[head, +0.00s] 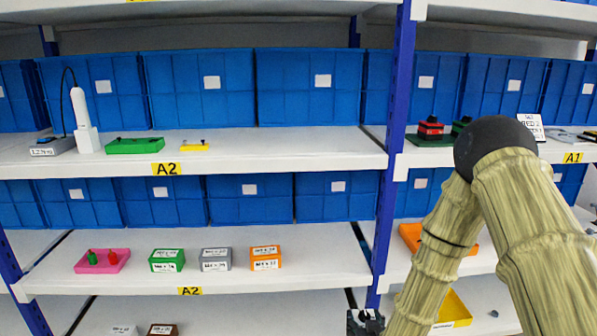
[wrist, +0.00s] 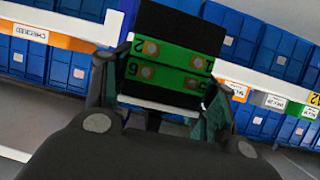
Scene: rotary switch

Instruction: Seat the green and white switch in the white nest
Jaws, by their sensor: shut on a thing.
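The switch (wrist: 172,62) shows in the wrist view as a block with green bands, round copper-coloured terminals, printed numbers, black parts and a white strip along its lower edge. My gripper (wrist: 160,100) is shut on it, with a dark finger on each side. The switch appears tilted in that view, with shelves behind it. In the head view only a small dark part at the bottom edge (head: 365,322) shows near my gripper's end, by the blue post. I cannot make out the white nest in either view.
Shelves with blue bins stand ahead. The lower shelf has a pink tray (head: 102,261) and small labelled boxes (head: 216,259). A blue post (head: 391,150) divides the bays.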

